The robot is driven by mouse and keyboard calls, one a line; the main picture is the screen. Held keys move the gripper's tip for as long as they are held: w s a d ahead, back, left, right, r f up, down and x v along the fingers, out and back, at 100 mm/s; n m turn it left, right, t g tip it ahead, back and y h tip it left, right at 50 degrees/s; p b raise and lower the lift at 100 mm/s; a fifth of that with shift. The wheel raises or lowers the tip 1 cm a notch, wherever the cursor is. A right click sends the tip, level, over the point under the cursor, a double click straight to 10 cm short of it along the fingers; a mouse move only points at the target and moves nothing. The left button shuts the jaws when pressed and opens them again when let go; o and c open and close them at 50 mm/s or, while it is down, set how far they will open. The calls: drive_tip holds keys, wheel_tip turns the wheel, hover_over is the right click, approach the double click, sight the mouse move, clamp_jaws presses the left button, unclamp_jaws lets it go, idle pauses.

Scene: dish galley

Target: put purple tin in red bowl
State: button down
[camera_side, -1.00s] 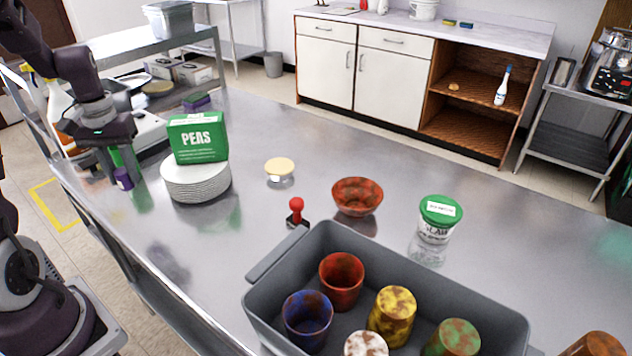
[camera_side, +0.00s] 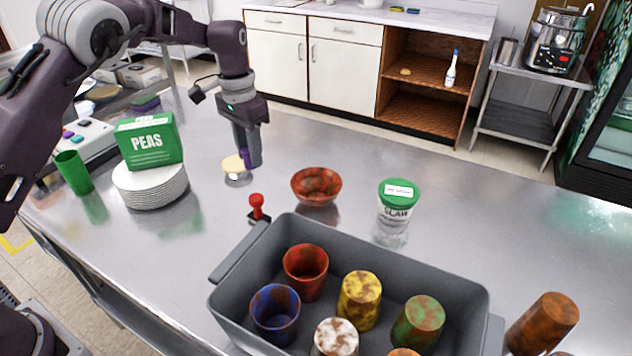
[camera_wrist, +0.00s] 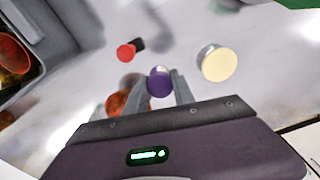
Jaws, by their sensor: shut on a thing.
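My gripper (camera_side: 248,160) is shut on the purple tin (camera_side: 244,154), above the steel counter beside the cream-topped round thing. In the wrist view the purple tin (camera_wrist: 159,82) sits between the two fingertips (camera_wrist: 162,90). The red bowl (camera_side: 316,188), mottled red-brown, stands on the counter to the right of my gripper and looks empty. In the wrist view the red bowl (camera_wrist: 116,103) shows partly, behind a finger.
A grey tub (camera_side: 230,276) of several coloured cups stands at the front. A red-knobbed stamp (camera_side: 257,205), cream-topped thing (camera_side: 233,164) and slaw jar (camera_side: 396,205) are near the bowl. Plates (camera_side: 150,188) with a PEAS box (camera_side: 150,146) and a green cup (camera_side: 74,172) stand left.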

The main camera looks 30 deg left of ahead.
drive_tip(key=w+d+r+m, duration=0.1)
drive_tip(key=w+d+m, duration=0.35)
drive_tip(key=d, duration=0.55)
drive_tip(key=shift+m, duration=0.35)
drive_tip(key=shift+s+a+f, duration=0.1)
drive_tip(key=shift+s+f, duration=0.05)
drive_tip(key=shift+f, duration=1.05)
drive_tip(key=shift+s+a+f, duration=0.1)
drive_tip(key=shift+s+f, duration=0.05)
drive_tip(key=shift+f, duration=1)
drive_tip(key=shift+f, duration=0.25)
drive_tip(key=shift+f, duration=0.25)
drive_tip(key=c, duration=1.1)
unclamp_jaws()
drive_tip(key=shift+o, duration=0.2)
